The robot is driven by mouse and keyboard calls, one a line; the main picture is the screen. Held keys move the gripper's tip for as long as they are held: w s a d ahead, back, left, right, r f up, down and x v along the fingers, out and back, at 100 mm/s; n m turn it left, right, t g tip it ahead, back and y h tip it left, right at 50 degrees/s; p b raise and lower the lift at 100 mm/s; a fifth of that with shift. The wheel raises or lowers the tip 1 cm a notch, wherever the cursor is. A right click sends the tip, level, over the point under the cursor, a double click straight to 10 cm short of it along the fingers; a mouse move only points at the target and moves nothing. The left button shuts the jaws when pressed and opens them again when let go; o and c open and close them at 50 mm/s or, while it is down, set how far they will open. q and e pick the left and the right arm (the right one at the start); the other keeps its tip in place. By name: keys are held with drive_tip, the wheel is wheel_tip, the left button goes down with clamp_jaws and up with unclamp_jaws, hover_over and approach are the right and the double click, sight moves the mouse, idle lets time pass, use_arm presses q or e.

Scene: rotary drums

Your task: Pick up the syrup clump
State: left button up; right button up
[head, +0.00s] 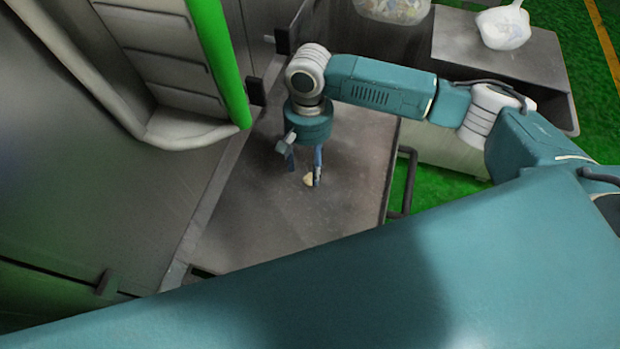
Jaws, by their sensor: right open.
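The syrup clump (308,180) is a small pale yellow lump on the grey metal surface (265,225). My right gripper (304,177) points down over it with its fingers apart. One finger is right beside the clump, on its right in the picture, and partly covers it. The other finger is to the left and a little farther back. I cannot tell whether a finger touches the clump. My left gripper is not in view.
A machine with a bright green edge (222,62) stands on the left. A bar handle (407,182) is at the surface's right edge. Back right, a white bag (503,27) lies on a grey bench (468,45). The surface around the clump is clear.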

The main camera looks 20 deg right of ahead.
sight(310, 178)
drive_tip(key=shift+s+d+f, duration=0.1)
drive_tip(key=shift+s+f, duration=0.1)
drive_tip(key=shift+f, duration=1)
drive_tip(key=shift+s+d+f, duration=0.1)
drive_tip(key=shift+s+f, duration=0.05)
drive_tip(key=shift+f, duration=1)
drive_tip(key=c, duration=0.9)
